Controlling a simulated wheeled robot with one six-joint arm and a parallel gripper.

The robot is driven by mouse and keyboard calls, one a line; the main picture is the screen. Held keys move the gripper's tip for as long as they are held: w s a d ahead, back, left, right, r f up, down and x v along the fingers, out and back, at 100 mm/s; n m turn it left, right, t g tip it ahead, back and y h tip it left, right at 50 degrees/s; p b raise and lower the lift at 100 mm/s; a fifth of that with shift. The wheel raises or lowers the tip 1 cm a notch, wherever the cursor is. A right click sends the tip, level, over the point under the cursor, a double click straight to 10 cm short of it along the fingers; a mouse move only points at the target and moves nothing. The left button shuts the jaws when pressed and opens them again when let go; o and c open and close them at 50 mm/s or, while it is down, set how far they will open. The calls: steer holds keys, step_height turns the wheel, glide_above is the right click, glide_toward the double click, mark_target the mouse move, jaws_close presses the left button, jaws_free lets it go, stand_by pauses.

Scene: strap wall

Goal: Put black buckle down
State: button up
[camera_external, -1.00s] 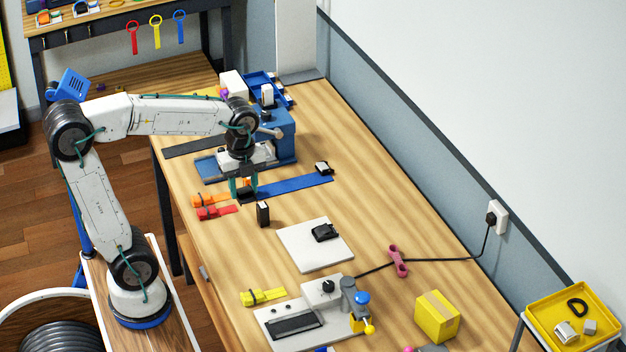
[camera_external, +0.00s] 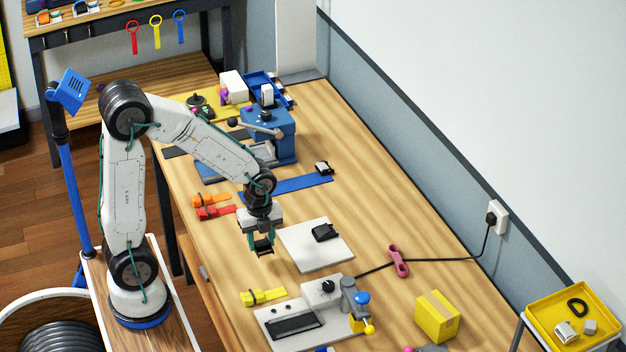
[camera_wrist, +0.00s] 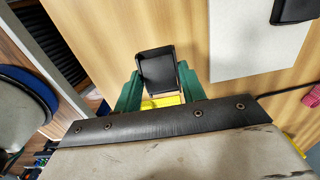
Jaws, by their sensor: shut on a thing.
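My gripper (camera_external: 262,245) has teal fingers and is shut on a black buckle (camera_external: 264,250). The buckle hangs under the fingers, in front of the left edge of the white plate (camera_external: 300,258). In the wrist view the black buckle (camera_wrist: 157,68) is tray-shaped and sits between the teal fingers (camera_wrist: 157,92), with bare wood around it. Another black buckle (camera_external: 324,232) lies on the white plate; its dark edge also shows in the wrist view (camera_wrist: 295,10). The exact height of the held buckle above the table is hard to tell.
A blue strap (camera_external: 292,185) with a buckle at its far end lies behind my gripper. A grey fixture (camera_external: 300,318) stands nearer the camera. Wood left of the plate is bare.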

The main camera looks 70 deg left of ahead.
glide_above(303, 250)
steer(key=shift+d+f, duration=0.1)
steer(key=shift+f, duration=2.2)
steer(key=shift+f, duration=0.15)
steer(key=o, duration=1)
